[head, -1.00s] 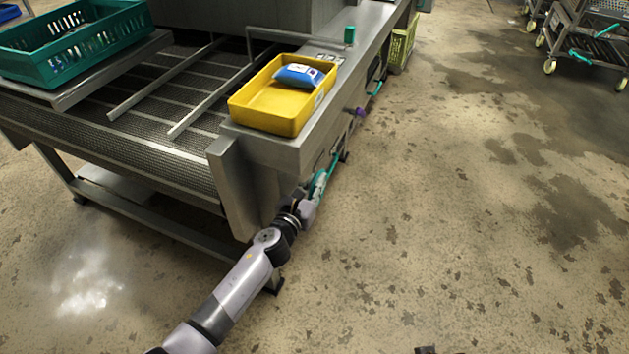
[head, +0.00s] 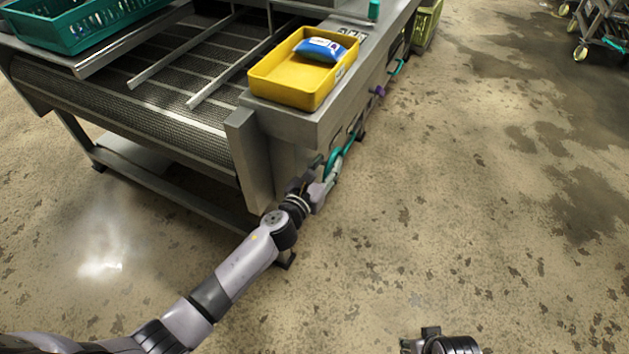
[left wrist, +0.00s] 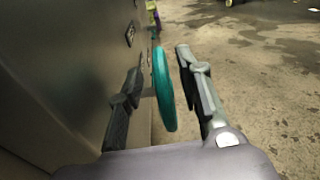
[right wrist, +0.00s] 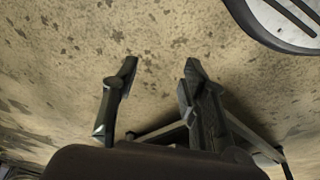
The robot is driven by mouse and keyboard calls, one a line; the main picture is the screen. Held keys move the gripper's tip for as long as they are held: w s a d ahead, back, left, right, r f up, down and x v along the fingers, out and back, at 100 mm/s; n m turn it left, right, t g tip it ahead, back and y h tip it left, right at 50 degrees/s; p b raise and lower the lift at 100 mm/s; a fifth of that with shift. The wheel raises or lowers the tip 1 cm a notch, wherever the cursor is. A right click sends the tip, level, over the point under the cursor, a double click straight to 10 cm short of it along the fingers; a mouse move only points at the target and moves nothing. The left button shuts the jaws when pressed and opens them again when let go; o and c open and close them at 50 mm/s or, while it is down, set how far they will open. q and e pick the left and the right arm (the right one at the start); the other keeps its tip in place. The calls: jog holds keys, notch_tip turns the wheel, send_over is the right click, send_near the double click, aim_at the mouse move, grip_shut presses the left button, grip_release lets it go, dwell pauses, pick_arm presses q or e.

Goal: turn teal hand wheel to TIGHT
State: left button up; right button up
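The teal hand wheel (head: 334,162) stands edge-on at the side of the steel machine, low down. In the left wrist view the wheel (left wrist: 163,88) lies between the two fingers of my left gripper (left wrist: 158,75). The fingers are apart, with a visible gap to the rim on the right side. In the head view my left gripper (head: 318,186) is at the near side of the wheel, partly hidden by its own wrist. My right gripper (right wrist: 157,68) is open and empty over bare floor. A TIGHT marking is not readable in these views.
A yellow tray (head: 277,92) with a blue-and-white pack (head: 320,49) sits on the machine's ledge above the wheel. A purple knob (head: 378,91) and a teal handle (head: 398,67) stick out farther along the side.

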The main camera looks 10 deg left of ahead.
pick_arm(q)
jog(key=v, duration=0.9)
jog(key=shift+s, duration=0.2)
